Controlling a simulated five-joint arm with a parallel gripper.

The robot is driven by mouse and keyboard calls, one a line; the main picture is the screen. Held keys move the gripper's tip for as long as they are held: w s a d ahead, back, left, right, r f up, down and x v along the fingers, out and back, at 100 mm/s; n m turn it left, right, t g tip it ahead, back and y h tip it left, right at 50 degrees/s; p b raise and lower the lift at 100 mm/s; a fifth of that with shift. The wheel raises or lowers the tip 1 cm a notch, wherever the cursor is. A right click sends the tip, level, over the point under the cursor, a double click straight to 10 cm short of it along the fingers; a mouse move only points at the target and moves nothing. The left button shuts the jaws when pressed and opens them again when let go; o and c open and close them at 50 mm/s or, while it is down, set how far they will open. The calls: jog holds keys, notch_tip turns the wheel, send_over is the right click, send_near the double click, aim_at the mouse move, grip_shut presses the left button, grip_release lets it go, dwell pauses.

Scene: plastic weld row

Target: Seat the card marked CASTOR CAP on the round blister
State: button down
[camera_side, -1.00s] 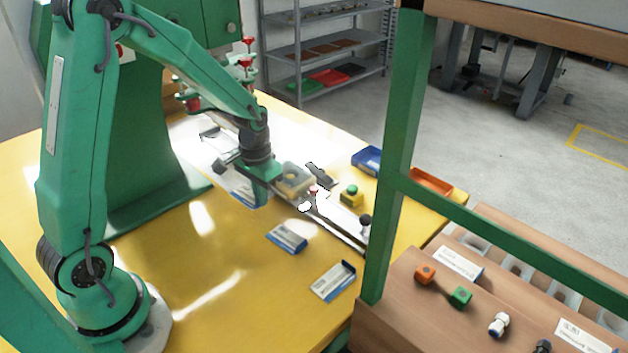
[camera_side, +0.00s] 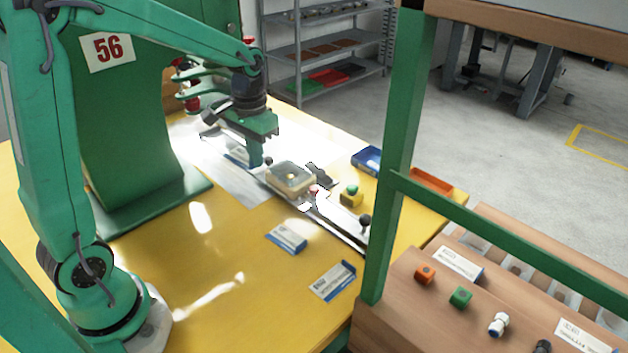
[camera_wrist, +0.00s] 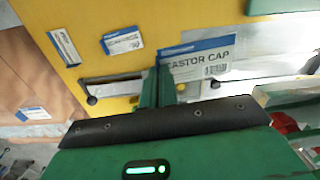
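The CASTOR CAP card (camera_wrist: 205,60) is white with a blue strip and a barcode, large in the wrist view. My gripper (camera_wrist: 160,80) has its two green fingers close together at the card's left end, and they appear shut on it. In the side view my gripper (camera_side: 256,160) is above the pale sheet, with the card (camera_side: 236,156) partly hidden just left of the fingers. A clear, yellowish blister (camera_side: 291,178) with a small round item inside sits on the rail, right of my gripper and apart from the card. I cannot tell its exact shape.
Two other cards (camera_side: 287,239) (camera_side: 332,281) lie on the yellow table. A yellow block with a green top (camera_side: 351,195), a black knob (camera_side: 365,220) and a blue bin (camera_side: 367,159) stand to the right. A green post (camera_side: 398,150) rises at the table's right edge.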

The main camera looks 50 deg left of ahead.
jog(key=shift+w+r, duration=0.45)
jog(key=shift+r, duration=0.15)
jog(key=w, duration=0.2)
jog(key=m, duration=0.1)
send_over(303, 183)
jog(key=shift+a+f, duration=0.1)
jog(key=shift+f, duration=2.5)
jog(key=shift+f, duration=0.15)
jog(key=shift+f, duration=2.3)
jog(key=shift+f, duration=0.7)
